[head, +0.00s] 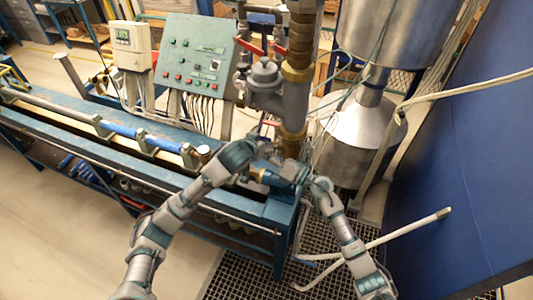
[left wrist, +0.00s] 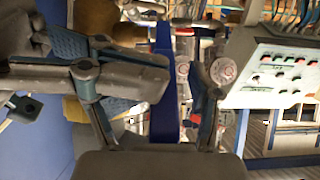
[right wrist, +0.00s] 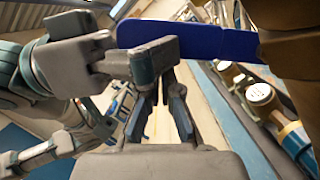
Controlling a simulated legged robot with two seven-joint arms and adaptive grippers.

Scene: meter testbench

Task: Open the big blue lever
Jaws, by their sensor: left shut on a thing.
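The big blue lever (left wrist: 163,85) stands upright between the fingers of my left gripper (left wrist: 168,75) in the left wrist view. The lever (right wrist: 190,38) also crosses the top of the right wrist view as a broad blue bar. My left gripper (head: 266,157) is shut on it beside the pipe in the head view, where the hands mostly hide the lever. My right gripper (head: 292,172) is close to the left one. In the right wrist view, the right gripper's fingers (right wrist: 163,85) stand just below the lever. Their tips are partly covered, so their opening is unclear.
A vertical pipe (head: 294,105) with red-handled valves stands right behind the hands. A green control panel (head: 194,55) is at the back left. A blue bench (head: 170,172) runs left. A steel tank (head: 360,130) and a blue wall (head: 460,150) bound the right.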

